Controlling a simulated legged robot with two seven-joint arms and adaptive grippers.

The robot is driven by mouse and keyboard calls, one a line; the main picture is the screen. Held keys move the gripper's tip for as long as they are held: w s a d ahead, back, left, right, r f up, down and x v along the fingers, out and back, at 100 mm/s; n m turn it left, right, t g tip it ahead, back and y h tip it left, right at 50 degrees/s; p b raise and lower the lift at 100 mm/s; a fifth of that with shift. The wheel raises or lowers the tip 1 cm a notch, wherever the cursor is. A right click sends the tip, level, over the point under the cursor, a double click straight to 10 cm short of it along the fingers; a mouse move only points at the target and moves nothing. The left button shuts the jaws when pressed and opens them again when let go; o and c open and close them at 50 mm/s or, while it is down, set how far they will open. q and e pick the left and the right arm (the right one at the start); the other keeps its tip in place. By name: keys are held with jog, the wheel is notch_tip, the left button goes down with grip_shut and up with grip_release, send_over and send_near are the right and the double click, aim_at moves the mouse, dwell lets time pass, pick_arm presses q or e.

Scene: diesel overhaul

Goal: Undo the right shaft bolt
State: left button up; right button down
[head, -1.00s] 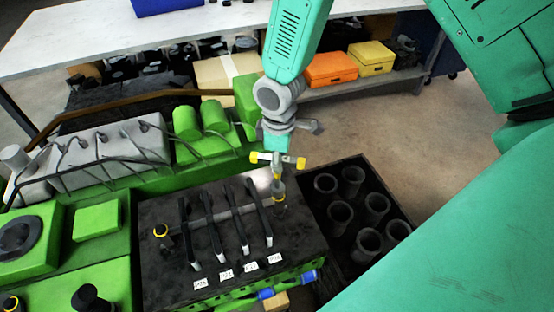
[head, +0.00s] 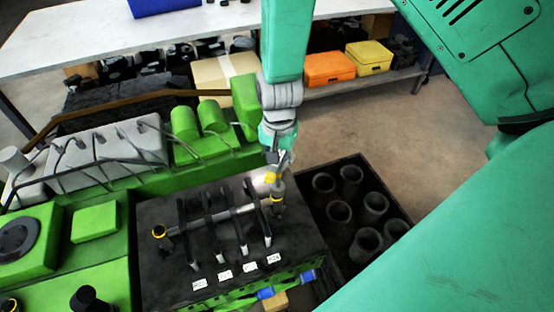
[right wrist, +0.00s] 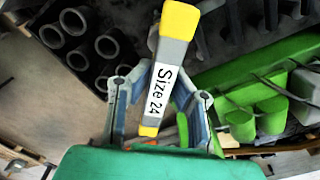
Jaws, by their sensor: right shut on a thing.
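My right gripper (head: 278,154) is shut on the handle of a T-shaped wrench (right wrist: 168,85), grey with yellow ends and a label reading "Size 24". In the head view the wrench's near yellow end (head: 270,178) shows just below the fingers. Its stem points down to the right shaft bolt (head: 277,198), which has a yellow ring, at the right end of the grey shaft (head: 232,214). The wrench appears to be on this bolt, but the seating is hidden. The left shaft bolt (head: 159,231) stands at the shaft's other end. My left gripper is out of view.
Several black levers (head: 238,220) stand along the shaft on the dark engine block (head: 160,275). A black crate (head: 392,195) with several dark cylinders lies right of it. Green engine parts (head: 95,222) lie left. A white workbench (head: 80,42) stands behind.

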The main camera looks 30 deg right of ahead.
jog(key=m, duration=0.3)
jog(key=shift+m, duration=0.4)
jog(key=shift+w+a, duration=0.15)
jog(key=shift+a, duration=0.05)
